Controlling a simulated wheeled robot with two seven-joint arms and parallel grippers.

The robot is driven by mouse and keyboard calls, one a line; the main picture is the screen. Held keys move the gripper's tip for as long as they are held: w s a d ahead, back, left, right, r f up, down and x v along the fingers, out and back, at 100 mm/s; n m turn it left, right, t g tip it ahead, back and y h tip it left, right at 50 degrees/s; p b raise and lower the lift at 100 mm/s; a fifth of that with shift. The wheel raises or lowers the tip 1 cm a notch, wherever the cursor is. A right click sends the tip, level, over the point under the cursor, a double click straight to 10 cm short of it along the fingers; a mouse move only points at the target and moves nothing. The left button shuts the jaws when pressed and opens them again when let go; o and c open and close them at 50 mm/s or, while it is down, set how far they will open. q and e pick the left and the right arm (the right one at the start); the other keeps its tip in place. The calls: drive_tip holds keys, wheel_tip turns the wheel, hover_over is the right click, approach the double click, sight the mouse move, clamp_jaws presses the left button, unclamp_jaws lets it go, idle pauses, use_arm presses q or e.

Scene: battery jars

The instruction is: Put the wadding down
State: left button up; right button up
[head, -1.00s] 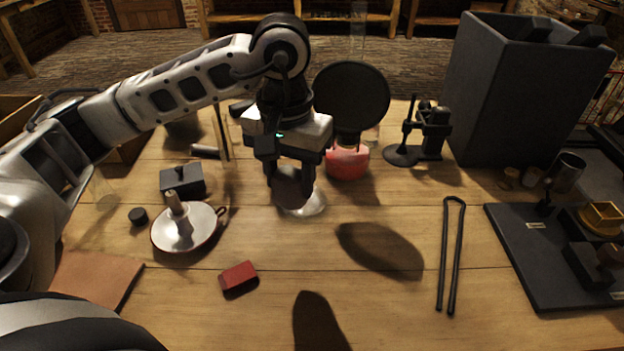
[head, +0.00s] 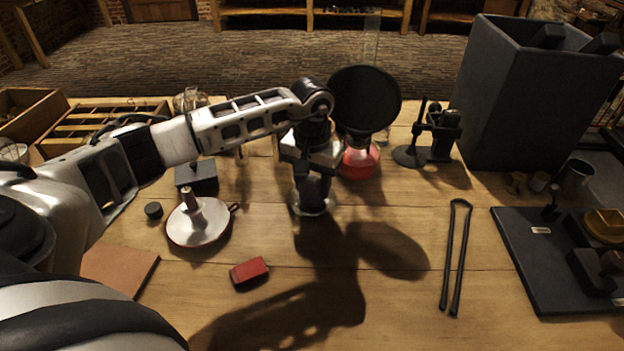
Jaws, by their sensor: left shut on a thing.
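My left gripper (head: 313,187) comes down from above over a clear round glass vessel (head: 312,208) in the middle of the table. It is shut on a dark piece, which looks like the wadding; the fingers and wrist hide most of it. The lower end of the gripper is at the glass. I cannot tell whether the wadding touches the glass or is inside it. My right gripper is not in view.
Tongs (head: 456,255) and a black tray (head: 535,270) lie right. The front middle is clear.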

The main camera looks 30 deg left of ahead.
sight(312, 180)
use_arm(q)
drive_tip(key=shift+f, duration=0.1)
drive_tip(key=shift+f+b, duration=0.15)
drive_tip(key=shift+b, duration=0.15)
drive_tip(key=o, duration=0.9)
drive_tip(key=shift+r+p, duration=0.4)
drive_tip(key=shift+p, duration=0.05)
wheel_tip(312, 180, up, 12)
drive_tip(key=shift+f+b, duration=0.15)
drive_tip(key=shift+b, duration=0.6)
